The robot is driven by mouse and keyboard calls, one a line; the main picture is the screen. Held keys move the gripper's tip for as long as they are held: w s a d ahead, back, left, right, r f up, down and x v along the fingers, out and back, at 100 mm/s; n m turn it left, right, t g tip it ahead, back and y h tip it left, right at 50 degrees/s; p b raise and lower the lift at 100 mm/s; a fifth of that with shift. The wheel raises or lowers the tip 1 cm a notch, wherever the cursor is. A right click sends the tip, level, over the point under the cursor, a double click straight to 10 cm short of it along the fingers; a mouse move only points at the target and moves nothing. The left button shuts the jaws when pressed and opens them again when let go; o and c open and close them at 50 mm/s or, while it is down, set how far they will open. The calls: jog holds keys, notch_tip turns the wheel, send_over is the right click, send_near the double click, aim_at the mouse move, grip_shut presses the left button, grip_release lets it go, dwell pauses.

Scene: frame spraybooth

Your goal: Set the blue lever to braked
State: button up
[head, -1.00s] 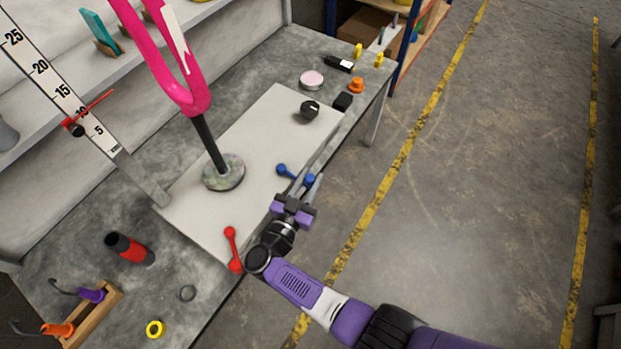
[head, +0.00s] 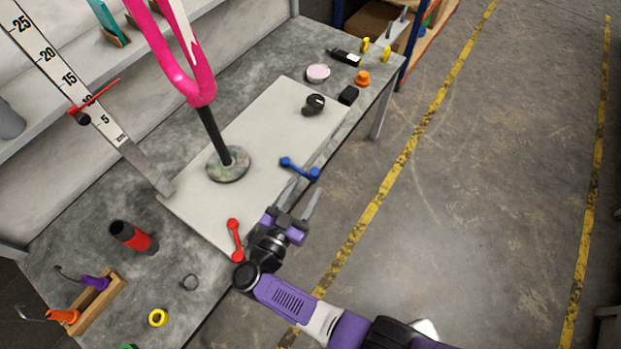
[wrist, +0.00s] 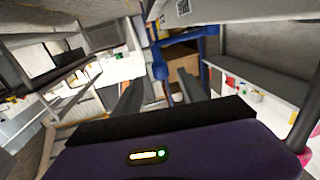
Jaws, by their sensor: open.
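The blue lever (head: 299,169) is mounted at the front right edge of the pale board (head: 265,125) on the bench. It slants from a round end at upper left to a knob end at lower right. In the wrist view the blue lever (wrist: 186,38) shows at the top, beyond the fingers. My gripper (head: 300,199) is open and empty, its fingers pointing toward the lever from the near side. The fingers also show apart in the wrist view (wrist: 157,92). The fingertips look just short of the lever; I cannot tell whether they touch it.
A red lever (head: 235,240) stands on the board left of my gripper. A black knob (head: 314,104) is farther back on the board. A pink frame (head: 190,75) rises on a post with a round base. The floor (head: 480,200) to the right is clear.

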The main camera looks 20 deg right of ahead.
jog(key=shift+v, duration=0.8)
